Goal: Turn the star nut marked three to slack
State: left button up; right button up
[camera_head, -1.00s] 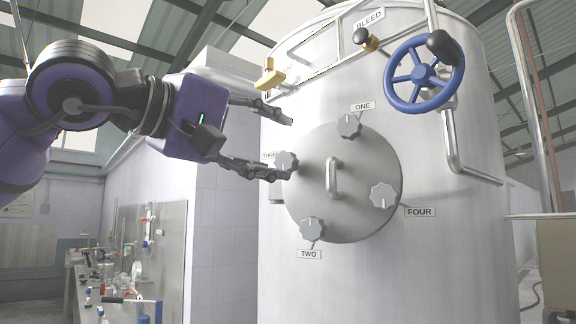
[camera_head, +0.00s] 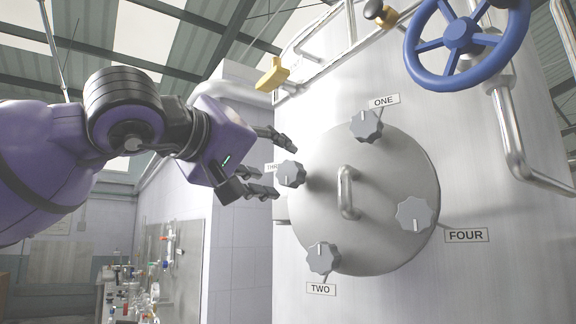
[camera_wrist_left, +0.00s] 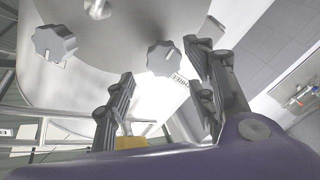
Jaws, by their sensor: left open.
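The star nut marked three (camera_head: 291,174) is a grey lobed knob at the left rim of the round metal hatch (camera_head: 390,215). Its label (camera_head: 272,168) is partly hidden by my left gripper. My left gripper (camera_head: 287,172) is open, with one finger above and one below the nut's left side. In the left wrist view the nut (camera_wrist_left: 164,58) shows just beyond the fingertips, between them and nearer the right finger, with the THREE label (camera_wrist_left: 181,80) beside it. I see no clear contact. My right gripper is not in view.
Star nuts one (camera_head: 367,126), two (camera_head: 322,258) and four (camera_head: 413,214) sit around the hatch, with a handle (camera_head: 347,192) at its middle. A blue handwheel (camera_head: 459,40) and a yellow valve handle (camera_head: 272,75) are above. A cluttered bench (camera_head: 130,295) stands lower left.

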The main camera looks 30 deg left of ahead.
aim_at(288, 170)
pick_arm(q)
jog(key=w, duration=0.2)
jog(key=shift+w+a+f, duration=0.2)
jog(key=shift+w, duration=0.1)
jog(key=shift+w+d+r, duration=0.1)
jog(key=shift+w, duration=1.7)
pick_arm(e)
jog(key=shift+w+d, duration=0.15)
jog(key=shift+w, duration=0.35)
pick_arm(q)
jog(key=shift+c, duration=0.5)
pick_arm(e)
jog(key=shift+r, duration=0.1)
